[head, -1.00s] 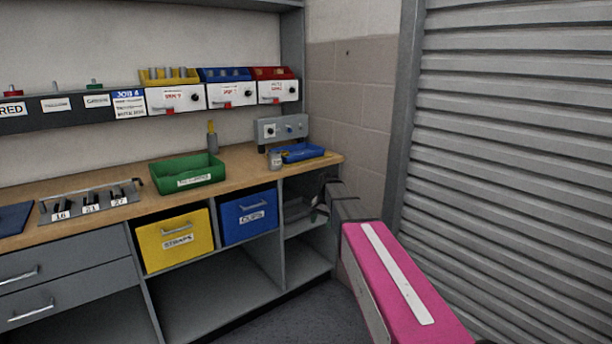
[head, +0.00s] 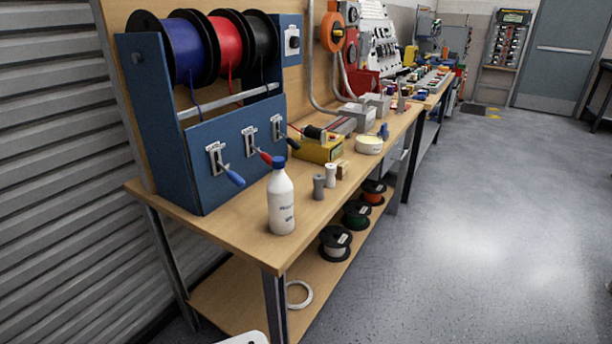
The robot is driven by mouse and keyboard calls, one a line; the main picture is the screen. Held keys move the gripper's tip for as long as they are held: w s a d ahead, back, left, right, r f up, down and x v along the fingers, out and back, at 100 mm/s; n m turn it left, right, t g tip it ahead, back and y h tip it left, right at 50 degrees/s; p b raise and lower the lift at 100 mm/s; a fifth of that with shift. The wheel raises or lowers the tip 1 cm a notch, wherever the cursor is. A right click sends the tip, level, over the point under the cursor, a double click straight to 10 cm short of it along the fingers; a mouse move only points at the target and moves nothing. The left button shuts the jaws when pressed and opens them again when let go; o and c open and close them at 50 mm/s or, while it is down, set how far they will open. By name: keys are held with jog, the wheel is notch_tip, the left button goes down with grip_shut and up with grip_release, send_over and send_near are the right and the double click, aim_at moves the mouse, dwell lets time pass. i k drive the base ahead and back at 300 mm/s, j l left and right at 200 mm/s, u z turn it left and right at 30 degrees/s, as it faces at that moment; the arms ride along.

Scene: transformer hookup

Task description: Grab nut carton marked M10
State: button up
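I see no nut carton marked M10 in the head view now. My gripper is not in view either, so I cannot see whether it holds anything. The nearest bench in view is a wooden workbench (head: 236,232) carrying a blue wire-spool stand (head: 160,110), a white bottle with a blue cap (head: 281,200) and several small items.
A yellow device (head: 318,148) and a round pale tub (head: 369,145) stand farther along the bench. Several wire spools (head: 336,243) lie on its lower shelf. A slatted shutter (head: 50,150) is at left. Open grey floor (head: 460,230) lies at right, toward a door (head: 565,60).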

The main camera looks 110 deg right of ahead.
aim_at(342, 166)
jog(key=i+z, duration=0.15)
jog(key=z, duration=4.7)
jog(key=l+u, duration=0.1)
jog(key=l, duration=0.95)
